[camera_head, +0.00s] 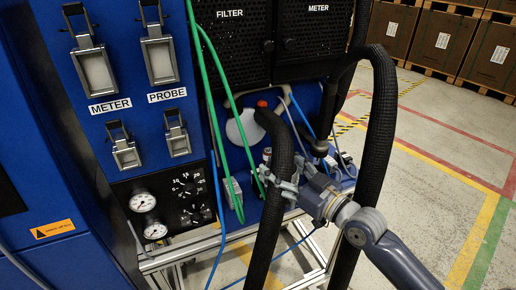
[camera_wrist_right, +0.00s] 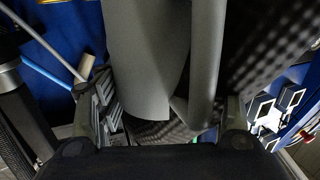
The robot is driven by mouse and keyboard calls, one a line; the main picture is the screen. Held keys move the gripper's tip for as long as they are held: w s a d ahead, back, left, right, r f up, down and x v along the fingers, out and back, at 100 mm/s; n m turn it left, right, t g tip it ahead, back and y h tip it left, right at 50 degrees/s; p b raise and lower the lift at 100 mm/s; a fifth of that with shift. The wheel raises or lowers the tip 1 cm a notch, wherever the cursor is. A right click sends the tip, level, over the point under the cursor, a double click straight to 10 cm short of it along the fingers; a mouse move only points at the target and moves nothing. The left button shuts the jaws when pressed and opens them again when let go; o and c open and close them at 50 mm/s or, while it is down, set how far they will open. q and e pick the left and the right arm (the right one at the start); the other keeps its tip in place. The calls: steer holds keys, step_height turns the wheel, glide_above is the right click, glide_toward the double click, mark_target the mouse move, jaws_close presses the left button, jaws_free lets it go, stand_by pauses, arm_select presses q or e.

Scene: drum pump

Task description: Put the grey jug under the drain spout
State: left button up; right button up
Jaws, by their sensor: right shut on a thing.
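The grey jug (camera_wrist_right: 148,60) fills the middle of the right wrist view, with its long grey handle (camera_wrist_right: 206,65) beside its body. My right gripper (camera_wrist_right: 168,118) is around it, one finger on each side, and is shut on it. Which part the pads touch is hard to tell. In the head view my right gripper (camera_head: 281,174) is at the front of the blue machine, between two thick black hoses and partly covered by one. I cannot make out the jug or the drain spout clearly in the head view. My left gripper is out of view.
The black hoses (camera_head: 383,110) hang close on both sides of my right gripper. Green hoses (camera_head: 222,120) and blue tubes run down the blue panel (camera_head: 60,60). A metal frame (camera_head: 180,248) stands below. Open floor (camera_head: 425,180) lies right, with brown boxes (camera_head: 440,40) behind.

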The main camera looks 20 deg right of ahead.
steer(key=s+a+f+m+h, duration=0.2)
steer(key=s+a+h, duration=0.1)
steer(key=s, duration=0.5)
steer(key=s+a+f+m+t+h, duration=0.1)
steer(key=s+a+f+m+h, duration=0.1)
steer(key=s, duration=0.5)
steer(key=shift+s+a+f+h, duration=0.4)
steer(key=shift+a+f+h, duration=0.25)
steer(key=shift+a, duration=0.1)
